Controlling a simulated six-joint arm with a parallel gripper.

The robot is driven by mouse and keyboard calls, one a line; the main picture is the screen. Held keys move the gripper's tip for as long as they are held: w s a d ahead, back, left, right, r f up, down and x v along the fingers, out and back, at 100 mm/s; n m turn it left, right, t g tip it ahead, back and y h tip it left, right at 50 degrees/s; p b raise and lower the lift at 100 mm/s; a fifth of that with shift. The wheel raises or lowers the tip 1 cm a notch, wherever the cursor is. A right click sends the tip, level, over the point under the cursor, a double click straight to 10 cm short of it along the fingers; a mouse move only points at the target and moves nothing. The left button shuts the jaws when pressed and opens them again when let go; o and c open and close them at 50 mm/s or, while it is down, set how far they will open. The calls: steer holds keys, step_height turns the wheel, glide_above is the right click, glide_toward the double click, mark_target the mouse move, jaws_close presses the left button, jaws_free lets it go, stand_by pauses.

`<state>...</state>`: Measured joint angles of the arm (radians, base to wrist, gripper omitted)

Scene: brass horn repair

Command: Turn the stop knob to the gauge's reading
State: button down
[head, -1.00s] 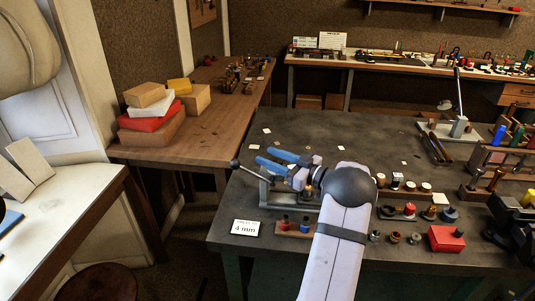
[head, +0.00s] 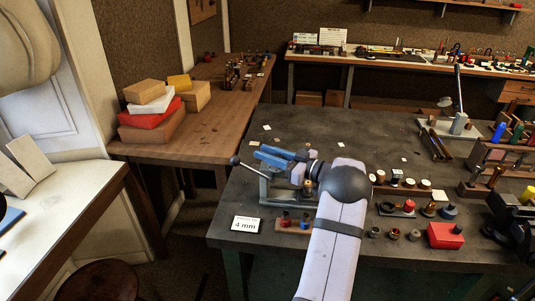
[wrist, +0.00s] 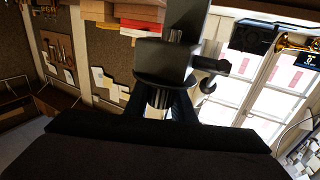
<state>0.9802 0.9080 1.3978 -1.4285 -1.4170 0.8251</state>
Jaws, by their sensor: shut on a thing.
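My gripper (wrist: 160,108) shows in the wrist view with its two dark blue fingers shut on the sides of the small ridged stop knob (wrist: 158,98). A dark disc and a grey block of the fixture (wrist: 165,58) stand just beyond the knob. In the head view my gripper (head: 280,158) is at the grey fixture (head: 268,197) near the table's left edge; the knob cannot be made out there. A white card (head: 245,223) in front of the fixture reads 4 mm. In the wrist view a small dark display (wrist: 310,60) at the right edge has a digit too small to read surely.
A lever with a dark ball (head: 234,160) sticks out left of the fixture. A small stand with red and blue pieces (head: 290,222) is close in front. A red box (head: 444,235) and several small parts lie right of my arm. The table behind is mostly clear.

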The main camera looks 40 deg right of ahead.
steer(key=shift+s+a+r+n+g+y+b, duration=0.15)
steer(key=shift+n+g+y+b, duration=0.1)
steer(key=shift+n+g+y, duration=0.5)
steer(key=shift+s+a+f+n+g+y+b, duration=0.1)
steer(key=shift+a+n+g+y+b, duration=0.15)
steer(key=shift+n+y, duration=0.45)
steer(key=shift+s+a+r+n+g+y+b, duration=0.1)
steer(key=shift+n+g+y+b, duration=0.3)
steer(key=shift+y, duration=0.65)
steer(key=c, duration=1.5)
jaws_free()
steer(key=shift+s, duration=0.1)
steer(key=shift+s+d+f, duration=0.15)
steer(key=shift+d+f, duration=0.05)
steer(key=b+v, duration=0.1)
steer(key=v, duration=0.3)
steer(key=shift+s+d+b, duration=0.2)
steer(key=shift+d+b, duration=0.05)
steer(key=shift+b, duration=0.15)
steer(key=shift+v, duration=1)
